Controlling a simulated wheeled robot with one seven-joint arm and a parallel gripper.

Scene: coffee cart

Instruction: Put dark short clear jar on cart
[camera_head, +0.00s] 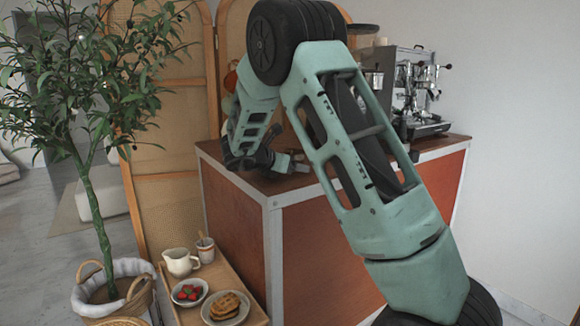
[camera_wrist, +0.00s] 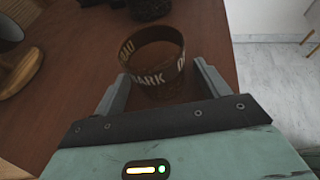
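The dark short clear jar (camera_wrist: 152,68) is a low, wide glass with a band of pale lettering that reads "DARK". In the wrist view it is upright over the brown wooden top of the cart (camera_wrist: 60,112) and appears to rest on it. My gripper (camera_wrist: 162,72) is open, with one finger at each side of the jar. The left finger is close to the glass, and a small gap shows at the right finger. In the head view my gripper (camera_head: 298,162) is low over the cart top (camera_head: 268,186); I cannot make out the jar there.
An espresso machine (camera_head: 418,95) stands at the cart's right end. A small wooden stand (camera_head: 222,268) holds a pitcher (camera_head: 181,262), strawberries and cookies. A potted tree (camera_head: 108,290) is at left. A dark round object (camera_wrist: 150,8) is just beyond the jar. The cart's edge is close at right.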

